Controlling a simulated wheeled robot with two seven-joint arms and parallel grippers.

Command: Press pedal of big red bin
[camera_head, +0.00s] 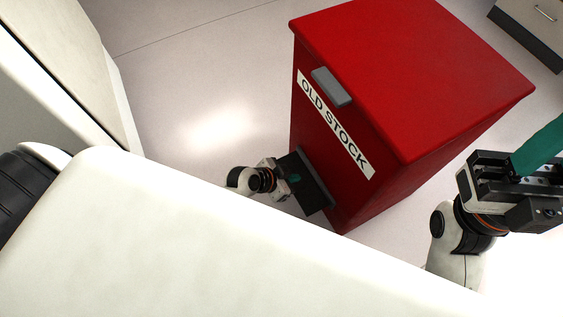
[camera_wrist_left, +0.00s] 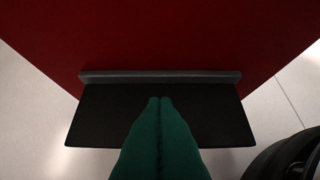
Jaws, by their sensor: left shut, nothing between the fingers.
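The big red bin (camera_head: 430,60) stands on the floor with an "OLD STOCK" label (camera_head: 335,125) on its front. Its lid is down, with a grey handle (camera_head: 332,87) at the front edge. The black pedal (camera_head: 312,188) juts out low on the front; it also shows in the left wrist view (camera_wrist_left: 100,115). My left gripper (camera_head: 294,178) is over the pedal. Its green fingers (camera_wrist_left: 160,100) are shut together and empty, their tips overlapping the pedal in the wrist view. I cannot tell whether they touch it. My right gripper (camera_head: 540,150) is at the right edge, its fingers partly cut off.
Pale floor (camera_head: 200,80) is free to the left of the bin. A drawer cabinet (camera_head: 530,25) stands at the top right, and a light cabinet (camera_head: 65,50) at the top left. In the left wrist view, a grey bar (camera_wrist_left: 160,76) runs along the pedal's back edge.

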